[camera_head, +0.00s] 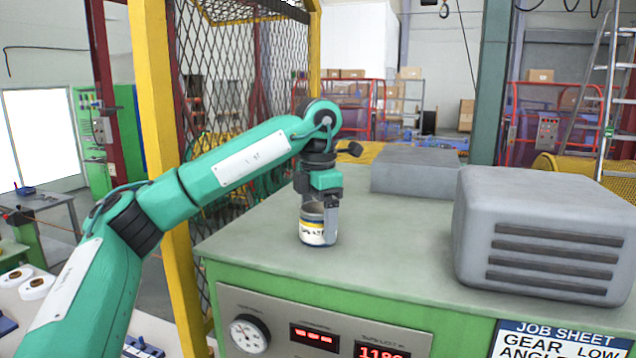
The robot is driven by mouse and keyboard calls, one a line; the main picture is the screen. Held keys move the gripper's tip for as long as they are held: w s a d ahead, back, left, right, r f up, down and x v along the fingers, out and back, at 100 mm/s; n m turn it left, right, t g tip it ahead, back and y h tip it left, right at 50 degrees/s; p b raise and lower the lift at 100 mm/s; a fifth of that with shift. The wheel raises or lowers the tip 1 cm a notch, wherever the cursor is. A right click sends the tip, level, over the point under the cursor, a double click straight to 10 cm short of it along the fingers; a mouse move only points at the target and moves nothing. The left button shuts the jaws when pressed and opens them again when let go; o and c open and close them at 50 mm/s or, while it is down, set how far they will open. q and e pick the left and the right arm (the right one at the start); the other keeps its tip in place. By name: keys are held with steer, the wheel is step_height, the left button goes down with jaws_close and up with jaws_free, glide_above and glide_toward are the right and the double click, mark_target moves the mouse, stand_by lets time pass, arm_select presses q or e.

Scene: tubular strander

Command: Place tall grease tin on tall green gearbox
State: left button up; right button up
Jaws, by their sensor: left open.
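The grease tin (314,232) is a cylinder with a dark rim and a white and yellow label. It stands upright on the grey top of the tall green gearbox (385,240), near its front left part. My left gripper (320,216) points down right at the tin, with its fingers at the tin's upper part. The jaws are open; I cannot tell whether a finger touches the tin. The gripper hides part of the tin's rim. My right gripper does not show.
A large grey vented box (545,235) stands on the right of the top, and a lower grey block (415,170) at the back. A yellow post (162,150) and mesh guard (240,90) rise at the left. The middle of the top is clear.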

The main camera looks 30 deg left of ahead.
mark_target(318, 206)
arm_select(q)
steer(key=shift+r+b, duration=0.35)
steer(key=shift+r, duration=5.25)
steer(key=shift+f, duration=0.1)
